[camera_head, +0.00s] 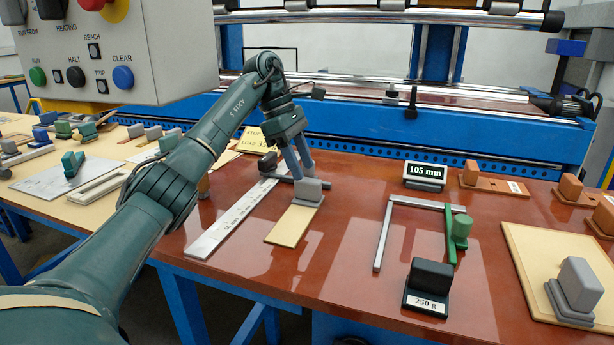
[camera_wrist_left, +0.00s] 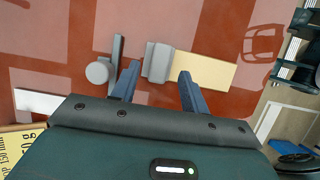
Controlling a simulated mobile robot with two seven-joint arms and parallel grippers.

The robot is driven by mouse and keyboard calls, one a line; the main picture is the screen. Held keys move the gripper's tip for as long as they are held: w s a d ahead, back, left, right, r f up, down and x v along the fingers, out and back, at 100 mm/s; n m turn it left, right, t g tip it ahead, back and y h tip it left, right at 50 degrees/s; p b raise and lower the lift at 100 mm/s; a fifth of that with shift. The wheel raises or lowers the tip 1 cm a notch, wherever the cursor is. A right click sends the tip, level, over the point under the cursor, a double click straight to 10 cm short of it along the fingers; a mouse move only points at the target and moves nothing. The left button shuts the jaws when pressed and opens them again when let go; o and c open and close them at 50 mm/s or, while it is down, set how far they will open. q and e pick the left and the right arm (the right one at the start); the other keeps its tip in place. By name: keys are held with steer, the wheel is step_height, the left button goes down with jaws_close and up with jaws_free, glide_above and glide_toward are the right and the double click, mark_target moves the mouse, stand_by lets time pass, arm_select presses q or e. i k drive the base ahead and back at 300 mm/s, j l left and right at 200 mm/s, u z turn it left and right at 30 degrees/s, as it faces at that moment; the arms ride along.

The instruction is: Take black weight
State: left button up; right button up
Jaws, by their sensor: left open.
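The black weight (camera_head: 430,281), a dark block on a base with a white "250 g" label, stands upright on the red-brown table at the front right. My left gripper (camera_head: 299,172) is far to its left and behind it, open and empty. Its fingers point down near a grey block (camera_head: 308,189) at the end of a beige strip (camera_head: 294,224). In the left wrist view the open fingers (camera_wrist_left: 158,82) lie on either side of that grey block (camera_wrist_left: 157,62); contact cannot be told. The black weight is not visible there. My right gripper is out of view.
A grey bracket (camera_head: 384,236) with a green piece (camera_head: 459,231) lies just behind the weight. A display reading 105 mm (camera_head: 424,175) stands farther back. A beige board (camera_head: 532,262) with a grey block (camera_head: 577,286) is to the right. Bare table lies left of the weight.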

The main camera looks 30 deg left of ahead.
mark_target(429, 283)
steer(key=k+l, duration=1.25)
